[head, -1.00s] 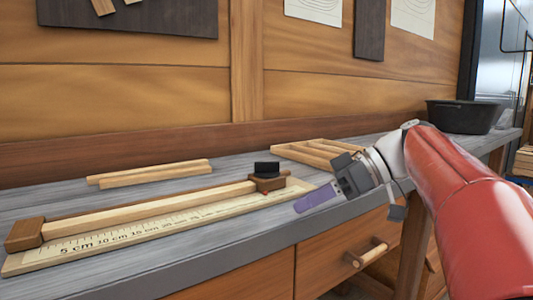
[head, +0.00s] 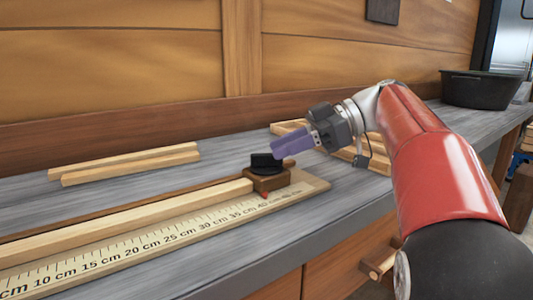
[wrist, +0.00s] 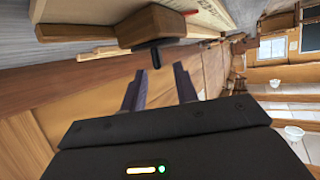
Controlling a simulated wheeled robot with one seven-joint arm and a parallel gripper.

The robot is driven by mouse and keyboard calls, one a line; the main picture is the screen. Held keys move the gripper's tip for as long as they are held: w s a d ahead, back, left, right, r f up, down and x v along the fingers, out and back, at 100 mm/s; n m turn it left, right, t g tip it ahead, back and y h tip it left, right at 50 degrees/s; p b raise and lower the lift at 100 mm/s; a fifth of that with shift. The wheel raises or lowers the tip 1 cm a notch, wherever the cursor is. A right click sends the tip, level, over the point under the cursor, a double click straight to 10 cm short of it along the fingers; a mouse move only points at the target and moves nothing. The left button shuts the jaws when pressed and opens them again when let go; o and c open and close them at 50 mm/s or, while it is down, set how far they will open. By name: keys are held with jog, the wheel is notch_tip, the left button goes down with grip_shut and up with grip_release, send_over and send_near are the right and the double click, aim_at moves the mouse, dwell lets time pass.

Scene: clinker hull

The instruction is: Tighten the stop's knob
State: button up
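The stop (head: 272,180) is a brown block at the right end of a light wood strip (head: 150,220), above a ruler board (head: 190,231). Its black knob (head: 265,163) has a raised grip bar on top. A small red pointer (head: 264,195) shows by the scale near 40 cm. My gripper (head: 276,153) has purple fingers and is just right of and slightly above the knob. In the wrist view my gripper (wrist: 155,80) is open and empty. The knob (wrist: 156,54) lies ahead, between the finger lines, with the stop (wrist: 150,28) behind it.
Two loose wood strips (head: 125,163) lie on the grey bench (head: 60,207) behind the ruler. A wooden rack (head: 290,127) stands behind my gripper. A black tub (head: 482,89) is at the far right. A drawer handle (head: 378,262) sticks out below the bench edge.

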aim_at(267, 154)
jog(key=x, duration=0.4)
grip_shut()
